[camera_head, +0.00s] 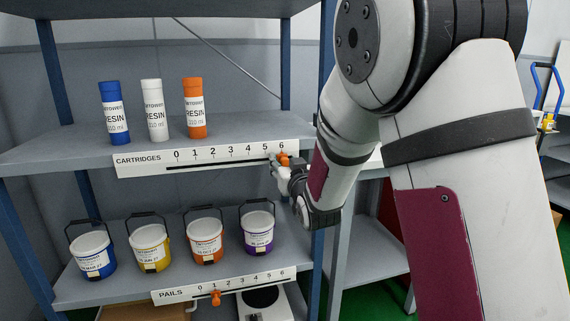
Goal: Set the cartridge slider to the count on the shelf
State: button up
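Three resin cartridges stand upright on the upper shelf: a blue one (115,112), a white one (154,109) and an orange one (194,107). The white cartridge scale (145,163) on that shelf's front edge is numbered 0 to 6 above a dark slot. Its orange slider knob (284,158) appears at the right end, by the 6. My gripper (279,164) is at this knob, with its fingers close beside it. The fingers are small and partly overlap the knob, so I cannot tell whether they are closed on it.
Several pails stand on the lower shelf (180,277), among them a blue one (92,253) and a purple one (258,231). The pail scale (250,283) below has its own orange knob (216,298) near 1. A blue shelf post (323,80) stands close to my arm.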

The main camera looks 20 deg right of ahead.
grip_shut()
jog(key=a+b, duration=0.2)
jog(key=a, duration=1.1)
jog(key=shift+a, duration=0.25)
jog(key=shift+o, duration=0.3)
grip_release()
send_near(232, 162)
jog(key=s, duration=0.5)
jog(key=shift+s, duration=0.35)
